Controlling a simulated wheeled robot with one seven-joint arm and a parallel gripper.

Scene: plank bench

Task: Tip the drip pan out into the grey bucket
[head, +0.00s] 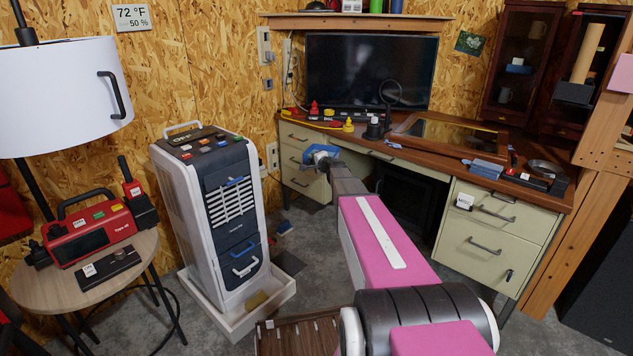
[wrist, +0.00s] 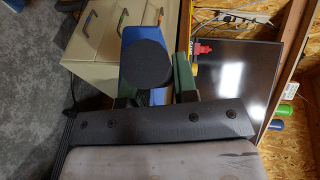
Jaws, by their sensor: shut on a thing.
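My gripper (head: 322,154) is in front of the desk's left drawers in the head view, seen from behind along my arm. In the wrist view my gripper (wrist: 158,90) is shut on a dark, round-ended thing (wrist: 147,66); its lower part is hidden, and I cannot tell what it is. A shallow white tray (head: 228,328), which may be the drip pan, lies on the floor under the white and dark-blue appliance (head: 222,205). I cannot make out a grey bucket in either view.
A desk (head: 500,195) with drawers, a monitor (head: 368,72) and loose things stands behind my gripper. A round table (head: 60,280) with a red device (head: 88,232) and a lamp (head: 65,95) are at left. A brown slatted thing (head: 298,338) is at the bottom. Some grey floor (head: 312,240) is clear.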

